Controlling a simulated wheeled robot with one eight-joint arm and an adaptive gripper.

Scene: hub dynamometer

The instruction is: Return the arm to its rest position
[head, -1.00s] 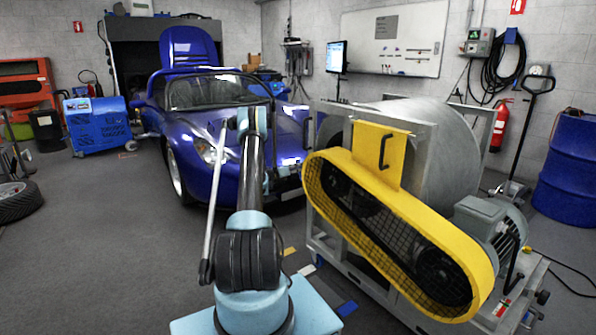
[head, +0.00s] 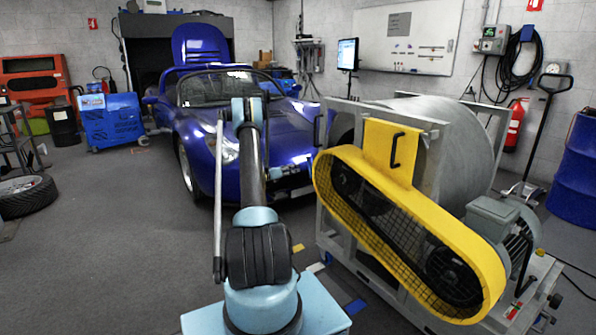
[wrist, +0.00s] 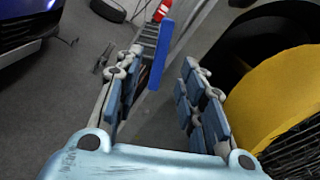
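My arm stands up from its light blue base in the lower middle of the head view, its dark link rising to a light blue joint in front of the blue car (head: 235,155). My gripper (wrist: 160,85) shows in the wrist view with its two padded fingers well apart and nothing between them. In the head view the fingers are hidden behind my arm. The grey floor and a blue strip (wrist: 160,55) show beyond the fingers.
The dynamometer's yellow belt guard (head: 400,225) stands close to the right of my arm; it also fills the right of the wrist view (wrist: 285,95). The floor left of my arm is clear.

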